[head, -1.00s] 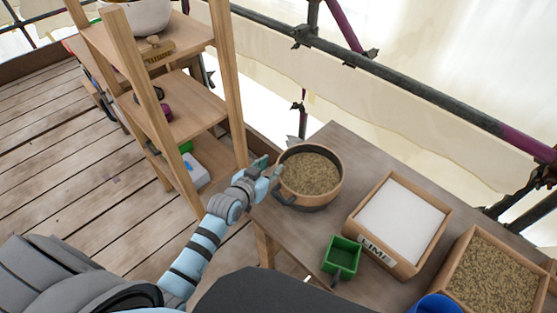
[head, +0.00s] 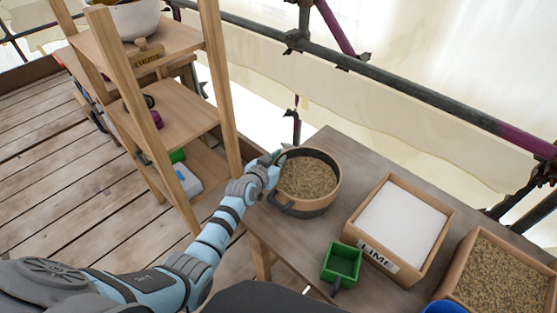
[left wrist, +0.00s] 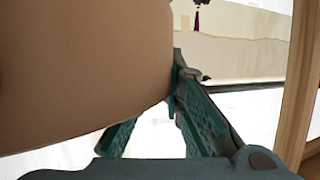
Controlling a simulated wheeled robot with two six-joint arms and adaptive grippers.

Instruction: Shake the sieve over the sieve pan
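The round sieve (head: 333,190) has a tan wall and holds brown, coarse material. It sits on the left end of the table, and a dark band with a loop handle around its lower part looks like the sieve pan (head: 311,209). My left gripper (head: 275,158) is at the sieve's upper left rim in the head view. In the left wrist view, a brown curved wall (left wrist: 80,70), seemingly the sieve's, fills the left side. The teal fingers (left wrist: 175,95) converge at its edge; whether they pinch it is unclear. My right gripper is out of view.
A box of white lime (head: 404,222), a green square tub (head: 342,262) and a box of brown material (head: 500,275) stand to the right on the table (head: 335,142). A blue container (head: 443,307) is at the bottom edge. A wooden shelf (head: 222,90) stands close to my left arm.

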